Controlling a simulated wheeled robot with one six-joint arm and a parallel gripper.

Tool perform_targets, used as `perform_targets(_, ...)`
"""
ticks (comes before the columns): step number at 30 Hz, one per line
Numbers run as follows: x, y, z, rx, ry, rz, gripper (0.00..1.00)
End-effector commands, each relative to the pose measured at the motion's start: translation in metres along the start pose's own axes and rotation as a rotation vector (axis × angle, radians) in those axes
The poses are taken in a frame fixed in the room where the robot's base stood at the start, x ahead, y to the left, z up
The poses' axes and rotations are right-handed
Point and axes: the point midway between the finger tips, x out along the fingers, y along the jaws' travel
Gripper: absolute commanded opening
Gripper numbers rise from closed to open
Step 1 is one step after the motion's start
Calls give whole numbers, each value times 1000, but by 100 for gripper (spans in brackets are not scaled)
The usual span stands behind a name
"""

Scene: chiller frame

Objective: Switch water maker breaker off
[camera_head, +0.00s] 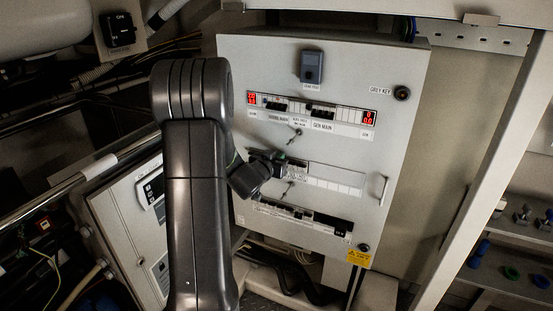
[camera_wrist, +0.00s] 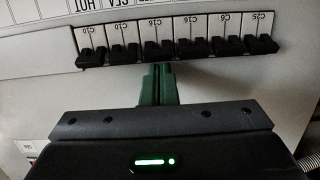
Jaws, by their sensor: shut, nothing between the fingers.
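A row of black breakers (camera_wrist: 180,43) crosses the upper wrist view, with white tags reading C10, C16 and similar. Upside-down name labels (camera_wrist: 130,4) lie above it and are cut by the frame edge; I cannot tell which breaker is the water maker's. My gripper (camera_wrist: 157,72) is shut, its green fingers together and empty. The tips are just below the middle of the row; I cannot tell whether they touch it. In the head view my gripper (camera_head: 283,157) is at the left of the middle row of the pale panel (camera_head: 395,140).
The panel also bears an upper row with red displays (camera_head: 369,117), a lower breaker row (camera_head: 318,221), small keys or toggles (camera_head: 297,133), a handle (camera_head: 383,190) and a round grey key switch (camera_head: 402,93). A pale post (camera_head: 490,150) stands to the right.

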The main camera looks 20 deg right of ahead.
Motion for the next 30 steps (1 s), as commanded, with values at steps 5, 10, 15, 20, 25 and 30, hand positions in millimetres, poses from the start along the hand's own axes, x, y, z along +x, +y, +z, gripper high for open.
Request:
perform_targets(5, 0, 0, 0, 0, 0, 0, 0)
perform_targets(10, 0, 0, 2, 0, 6, 0, 0)
perform_targets(15, -1, 0, 6, -1, 32, -2, 0)
perform_targets(20, -2, 0, 4, -1, 49, -1, 0)
perform_targets(25, -2, 0, 5, 0, 63, -1, 0)
perform_targets(30, -2, 0, 6, 0, 82, -1, 0)
